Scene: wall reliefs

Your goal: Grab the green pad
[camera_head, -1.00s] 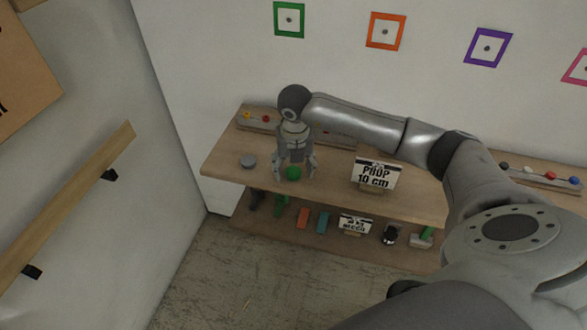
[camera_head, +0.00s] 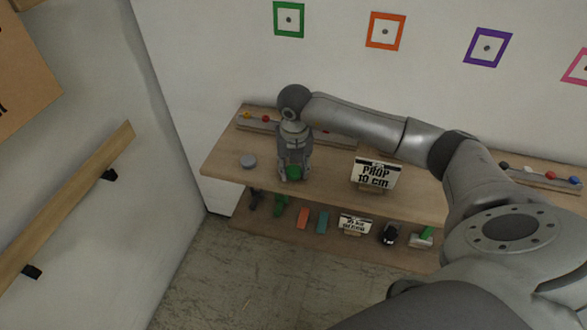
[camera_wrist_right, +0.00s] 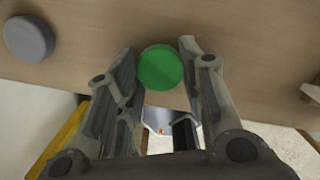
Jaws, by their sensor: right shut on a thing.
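The green pad (camera_head: 293,173) is a small round disc at the upper shelf's top, near its front edge. It also shows in the right wrist view (camera_wrist_right: 160,67), between the two fingertips. My right gripper (camera_head: 294,176) points down over the shelf and is shut on the green pad, with a finger on each side of it (camera_wrist_right: 160,62). The fingers partly hide the pad in the head view. I cannot tell whether the pad still touches the shelf. My left gripper is not in view.
A grey round pad (camera_head: 248,161) lies left of my right gripper on the wooden shelf (camera_head: 330,190). A "PROP 10 cm" sign (camera_head: 376,173) stands to the right. Several small objects fill the lower shelf. Coloured square frames hang on the wall behind.

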